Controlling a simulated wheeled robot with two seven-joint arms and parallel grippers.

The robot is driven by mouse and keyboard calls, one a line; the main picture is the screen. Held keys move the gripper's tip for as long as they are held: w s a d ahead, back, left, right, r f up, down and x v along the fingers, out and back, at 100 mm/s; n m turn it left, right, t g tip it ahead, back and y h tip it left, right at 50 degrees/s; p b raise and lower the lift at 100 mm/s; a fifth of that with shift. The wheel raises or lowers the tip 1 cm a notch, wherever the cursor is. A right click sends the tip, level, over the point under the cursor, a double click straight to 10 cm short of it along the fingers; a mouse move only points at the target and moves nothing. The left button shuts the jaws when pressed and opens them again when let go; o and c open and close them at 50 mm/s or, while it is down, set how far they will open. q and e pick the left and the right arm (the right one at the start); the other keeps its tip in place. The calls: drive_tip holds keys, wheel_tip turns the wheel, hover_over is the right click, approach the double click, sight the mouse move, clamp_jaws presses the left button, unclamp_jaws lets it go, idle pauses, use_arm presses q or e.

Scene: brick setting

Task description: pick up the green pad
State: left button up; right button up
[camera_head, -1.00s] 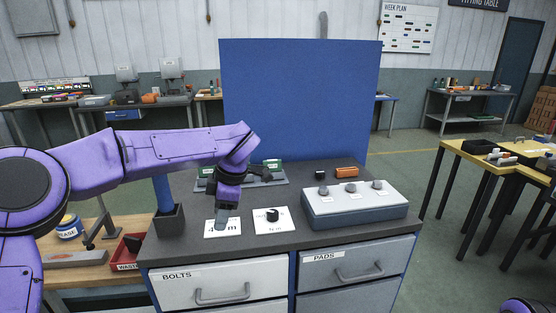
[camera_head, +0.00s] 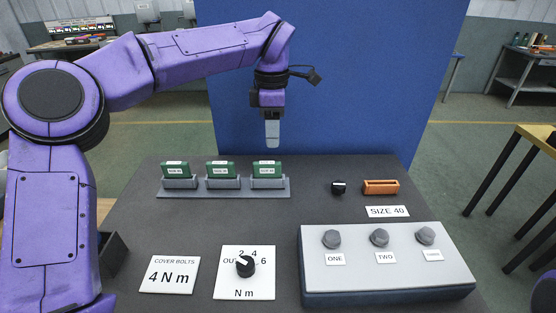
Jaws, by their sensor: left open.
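Three green pads stand upright in a row in a grey rack (camera_head: 224,195) at the back left of the bench: the left pad (camera_head: 174,169), the middle pad (camera_head: 220,169) and the right pad (camera_head: 266,169). Each has small white labels, too small to read surely. My left gripper (camera_head: 272,143) hangs pointing down above the right pad, apart from it. It is seen edge-on, open, with nothing in it. My right gripper is out of view.
A dial (camera_head: 245,265) and a "4 N m" card (camera_head: 169,275) lie at the front left. A grey box (camera_head: 385,265) with several knobs is front right. A black knob (camera_head: 339,187) and orange block (camera_head: 381,187) sit behind it. A blue panel (camera_head: 350,80) rises behind.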

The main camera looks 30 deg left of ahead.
sight(267, 162)
use_arm(q)
drive_tip(key=f, duration=0.3)
drive_tip(key=s+f+p, duration=0.1)
drive_tip(key=f, duration=0.2)
drive_tip(key=a+f, duration=0.1)
drive_tip(key=f, duration=0.2)
drive_tip(key=shift+s+f, duration=0.3)
clamp_jaws()
